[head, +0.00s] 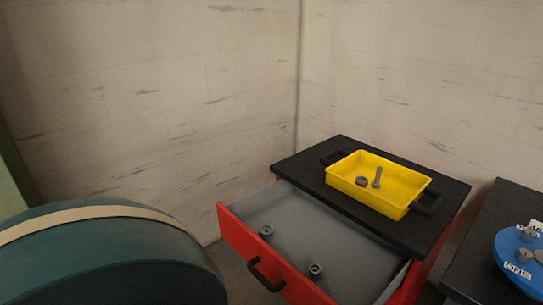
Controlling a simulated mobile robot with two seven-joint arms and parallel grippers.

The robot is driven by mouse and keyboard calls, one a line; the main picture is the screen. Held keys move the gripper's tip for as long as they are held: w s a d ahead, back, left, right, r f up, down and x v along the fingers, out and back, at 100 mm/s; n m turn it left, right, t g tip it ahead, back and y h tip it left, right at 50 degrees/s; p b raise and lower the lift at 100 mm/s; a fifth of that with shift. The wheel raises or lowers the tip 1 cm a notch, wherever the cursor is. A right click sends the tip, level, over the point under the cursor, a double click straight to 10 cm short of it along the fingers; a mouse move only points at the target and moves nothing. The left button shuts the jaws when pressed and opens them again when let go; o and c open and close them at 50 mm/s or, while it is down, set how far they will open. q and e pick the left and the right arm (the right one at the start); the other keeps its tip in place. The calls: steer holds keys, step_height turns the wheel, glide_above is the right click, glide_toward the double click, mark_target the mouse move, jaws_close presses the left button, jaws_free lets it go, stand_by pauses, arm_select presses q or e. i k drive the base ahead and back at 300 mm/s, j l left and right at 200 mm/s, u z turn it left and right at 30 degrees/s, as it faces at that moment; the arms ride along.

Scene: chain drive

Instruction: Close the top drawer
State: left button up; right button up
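The top drawer (239,243) of a red cabinet is pulled open toward the lower left. Its front is red with a black handle (264,275), and its inside is grey. Two small dark grey ring-like parts lie in it, one near the front left (266,231) and one nearer the middle (315,271). The cabinet has a black top (311,161). The drawer's lower right part is cut off by the picture edge. Neither of my grippers is in view.
A yellow tray (353,194) with black handles stands on the cabinet top, holding a bolt (377,177) and a small red and grey part (361,182). A dark green rounded object (105,257) with a tan band fills the lower left. A dark table (484,257) with a blue disc (511,250) stands at right.

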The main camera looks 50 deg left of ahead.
mark_target(359, 267)
steer(key=u, duration=1.6)
steer(key=k+l+z, duration=0.15)
steer(key=z, duration=0.25)
steer(key=k+l+z, duration=0.1)
steer(key=l+z, duration=0.3)
